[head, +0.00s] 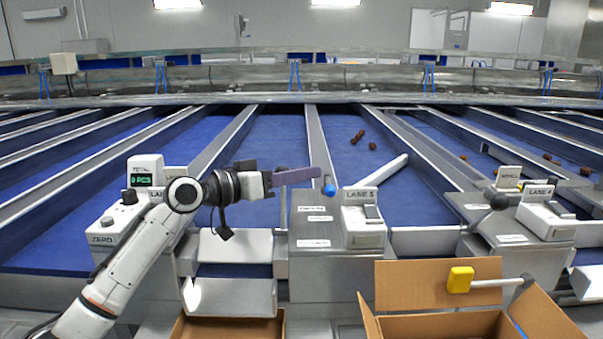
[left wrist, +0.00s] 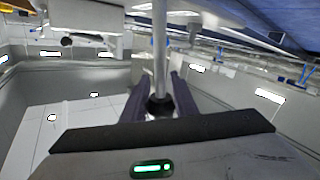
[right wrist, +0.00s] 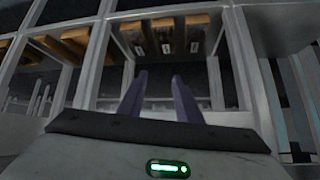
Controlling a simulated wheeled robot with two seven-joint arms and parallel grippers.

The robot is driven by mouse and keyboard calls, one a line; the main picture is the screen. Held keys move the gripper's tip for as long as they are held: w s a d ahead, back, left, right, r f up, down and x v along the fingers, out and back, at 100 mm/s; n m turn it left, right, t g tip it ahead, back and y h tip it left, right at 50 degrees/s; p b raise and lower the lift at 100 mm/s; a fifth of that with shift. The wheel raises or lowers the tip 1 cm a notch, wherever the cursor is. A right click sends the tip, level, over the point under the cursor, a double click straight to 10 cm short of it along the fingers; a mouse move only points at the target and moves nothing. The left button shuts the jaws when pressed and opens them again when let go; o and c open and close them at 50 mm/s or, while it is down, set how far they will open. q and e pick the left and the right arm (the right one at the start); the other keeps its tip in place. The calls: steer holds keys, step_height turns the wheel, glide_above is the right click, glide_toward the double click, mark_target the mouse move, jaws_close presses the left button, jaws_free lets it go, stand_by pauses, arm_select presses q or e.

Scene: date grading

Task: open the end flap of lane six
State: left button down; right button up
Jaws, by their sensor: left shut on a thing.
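My left gripper (head: 318,174) reaches in front of the lane ends, fingers pointing right, near a blue knob (head: 329,189) beside the console marked LANE 5 (head: 363,226). In the left wrist view its fingers are closed about a pale rod (left wrist: 160,50) with a dark collar at its near end. In the head view I cannot tell which handle this rod belongs to. A pale end panel (head: 236,247) stands across the lane end under my left arm, right of a console (head: 117,228) with a half-hidden lane label. My right gripper (right wrist: 160,78) is open and empty, outside the head view.
A white bar (head: 378,176) slants above lane five. Dates (head: 359,137) lie on the blue belts. The LANE 4 console (head: 547,216) is at right.

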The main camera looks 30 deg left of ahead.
arm_select(q)
steer(key=shift+f, duration=1.05)
steer(key=c, duration=1.6)
jaws_free()
steer(key=shift+a, duration=0.1)
steer(key=shift+o, duration=0.8)
steer(key=shift+w+a, duration=0.15)
steer(key=shift+r, duration=0.3)
steer(key=b+v, duration=0.2)
steer(key=v, duration=0.8)
steer(key=shift+f+b, duration=0.1)
steer(key=shift+b, duration=0.2)
